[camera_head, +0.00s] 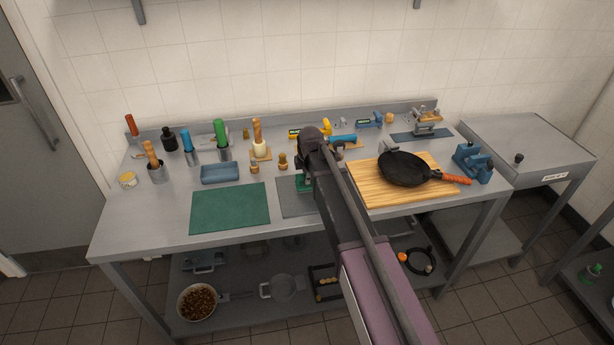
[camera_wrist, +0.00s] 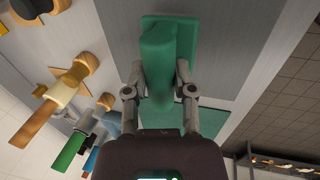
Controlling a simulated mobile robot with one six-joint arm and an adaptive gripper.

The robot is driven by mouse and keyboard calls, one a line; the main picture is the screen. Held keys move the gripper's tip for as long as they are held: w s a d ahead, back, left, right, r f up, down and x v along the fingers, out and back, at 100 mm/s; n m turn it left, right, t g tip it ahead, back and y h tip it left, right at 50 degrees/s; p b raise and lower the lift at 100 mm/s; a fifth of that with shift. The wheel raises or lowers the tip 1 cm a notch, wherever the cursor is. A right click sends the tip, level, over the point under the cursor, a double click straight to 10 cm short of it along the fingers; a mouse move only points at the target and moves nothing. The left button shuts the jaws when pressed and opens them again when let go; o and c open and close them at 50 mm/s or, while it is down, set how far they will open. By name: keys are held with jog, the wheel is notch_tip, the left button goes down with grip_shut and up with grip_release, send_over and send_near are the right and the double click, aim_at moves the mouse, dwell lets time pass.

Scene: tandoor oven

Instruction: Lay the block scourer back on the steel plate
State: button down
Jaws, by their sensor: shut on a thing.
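The block scourer (camera_wrist: 160,50) is green, with a flat base and a raised, rounded grip. In the wrist view it sits between the two fingers of my gripper (camera_wrist: 160,75), which is shut on its grip. In the head view a small part of the scourer (camera_head: 304,186) shows beside my arm, over the grey steel plate (camera_head: 288,205). My arm hides most of the gripper and the plate's right part there. The plate also fills the background in the wrist view (camera_wrist: 235,55). I cannot tell whether the scourer touches the plate.
A green mat (camera_head: 230,208) lies left of the plate. A wooden board (camera_head: 385,192) with a black pan (camera_head: 403,169) is to the right. A blue tray (camera_head: 220,173), small wooden pieces and tool holders stand behind on the steel table (camera_head: 140,222). A blue vise-like tool (camera_head: 472,163) stands at right.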

jog(key=shift+f+b, duration=0.65)
jog(key=shift+c, duration=1.8)
grip_release()
jog(key=o, duration=0.4)
jog(key=shift+c, duration=0.2)
jog(key=shift+r, duration=0.25)
jog(key=p+v, duration=0.8)
jog(key=shift+r+p, duration=0.3)
jog(key=shift+p, duration=0.1)
jog(key=shift+s, duration=0.15)
